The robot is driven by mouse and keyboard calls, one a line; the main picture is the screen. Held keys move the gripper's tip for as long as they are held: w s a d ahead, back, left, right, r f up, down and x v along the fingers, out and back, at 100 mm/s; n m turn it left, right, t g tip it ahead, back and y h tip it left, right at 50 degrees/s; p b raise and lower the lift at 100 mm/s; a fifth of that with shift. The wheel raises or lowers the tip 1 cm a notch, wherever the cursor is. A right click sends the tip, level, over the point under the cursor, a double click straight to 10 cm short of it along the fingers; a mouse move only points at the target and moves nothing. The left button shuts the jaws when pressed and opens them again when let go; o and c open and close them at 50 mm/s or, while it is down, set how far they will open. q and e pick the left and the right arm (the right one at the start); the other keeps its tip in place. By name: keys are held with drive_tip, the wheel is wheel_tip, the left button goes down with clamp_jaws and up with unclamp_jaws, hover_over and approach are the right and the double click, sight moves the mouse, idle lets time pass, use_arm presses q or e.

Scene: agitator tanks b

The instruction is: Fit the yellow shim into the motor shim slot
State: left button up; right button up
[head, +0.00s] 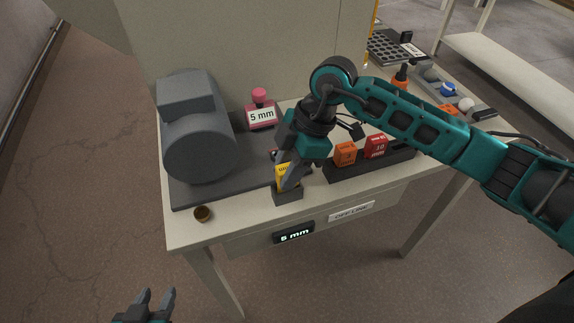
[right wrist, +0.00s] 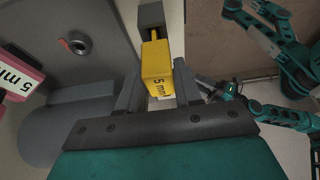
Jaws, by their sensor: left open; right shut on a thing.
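The yellow shim (head: 281,177) is upright in my right gripper (head: 287,180), which is shut on it. In the right wrist view the yellow shim (right wrist: 157,66) shows a "5 mm" label between the fingers (right wrist: 156,92). Its lower end meets the dark grey slot block (head: 287,196) at the front edge of the motor's base plate; the block also shows in the right wrist view (right wrist: 151,14). I cannot tell how deep the shim sits in it. The grey motor (head: 199,140) stands at the left. My left gripper (head: 155,297) is open and empty, low in front of the table.
A dark rack (head: 345,172) holds an orange shim (head: 345,153) and a red shim (head: 376,146). A brass cup (head: 203,213) sits at the table's front left. A display (head: 293,233) on the front reads "5 mm".

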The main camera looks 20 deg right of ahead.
drive_tip(key=shift+f, duration=0.6)
drive_tip(key=o, duration=1.1)
drive_tip(key=shift+r, duration=0.1)
drive_tip(key=shift+o, duration=0.2)
